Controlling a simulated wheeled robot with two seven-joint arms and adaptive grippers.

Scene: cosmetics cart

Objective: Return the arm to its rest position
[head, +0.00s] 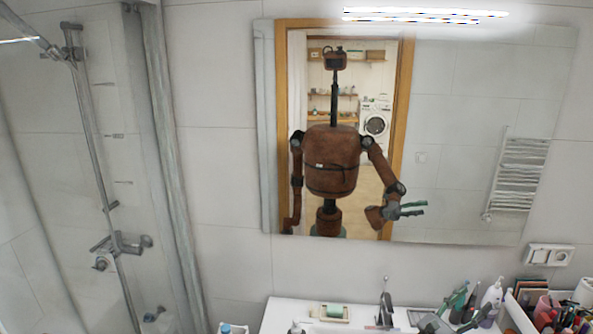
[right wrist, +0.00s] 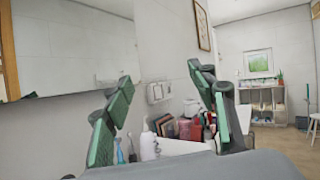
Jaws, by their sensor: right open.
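The mirror (head: 465,110) reflects my body, with the right forearm bent and raised and the left arm hanging down. My left gripper does not show directly in the head view.
A white bottle (right wrist: 149,146) stands beyond the fingers in the wrist view. A glass shower (head: 60,190) is at the left.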

